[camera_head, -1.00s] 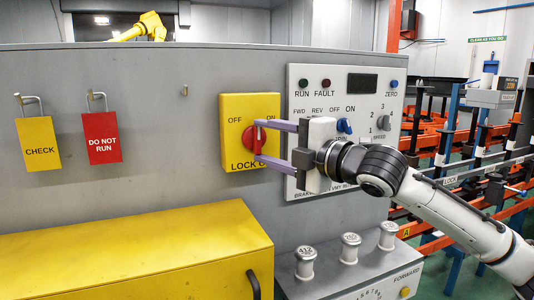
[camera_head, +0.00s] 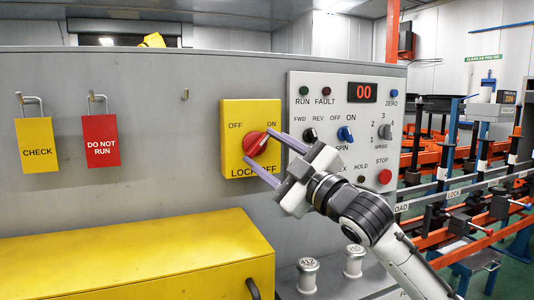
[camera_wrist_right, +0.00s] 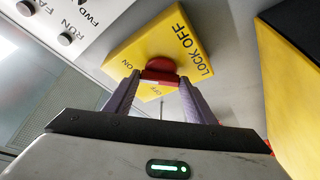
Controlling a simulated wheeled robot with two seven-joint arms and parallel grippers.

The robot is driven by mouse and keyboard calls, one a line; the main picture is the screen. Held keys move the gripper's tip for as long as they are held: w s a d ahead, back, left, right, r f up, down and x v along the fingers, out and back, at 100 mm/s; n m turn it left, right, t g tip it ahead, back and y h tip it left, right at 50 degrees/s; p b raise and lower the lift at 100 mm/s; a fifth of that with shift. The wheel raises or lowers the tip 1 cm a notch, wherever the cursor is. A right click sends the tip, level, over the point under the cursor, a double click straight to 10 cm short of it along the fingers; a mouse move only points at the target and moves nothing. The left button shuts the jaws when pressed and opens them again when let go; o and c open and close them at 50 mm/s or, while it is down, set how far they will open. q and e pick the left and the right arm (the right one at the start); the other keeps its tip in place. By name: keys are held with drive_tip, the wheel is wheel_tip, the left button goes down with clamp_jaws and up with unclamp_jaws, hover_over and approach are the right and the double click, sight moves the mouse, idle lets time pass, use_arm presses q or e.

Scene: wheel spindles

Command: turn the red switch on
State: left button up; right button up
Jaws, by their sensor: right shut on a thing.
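The red switch (camera_head: 255,143) is a round knob on a yellow box (camera_head: 236,108) marked OFF, ON and LOCK OFF. Its handle lies slanted, with its upper right end toward ON. My right gripper (camera_head: 258,147) comes from the lower right, its two purple fingers on either side of the knob. In the right wrist view the fingertips close on the red switch (camera_wrist_right: 158,68), and the fingers partly hide it. My left gripper is not in view.
A control panel (camera_head: 300,135) stands right of the box, its display (camera_head: 362,92) reading 00. A CHECK tag (camera_head: 38,148) and a red DO NOT RUN tag (camera_head: 101,140) hang at left. A yellow cabinet (camera_head: 140,255) and metal spindles (camera_head: 308,274) are below.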

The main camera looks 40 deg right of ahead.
drive_tip(key=shift+m, duration=0.3)
drive_tip(key=o, duration=1)
drive_tip(key=shift+o, duration=0.2)
drive_tip(key=b+v, duration=0.2)
drive_tip(key=v, duration=0.8)
drive_tip(key=shift+s+f, duration=0.15)
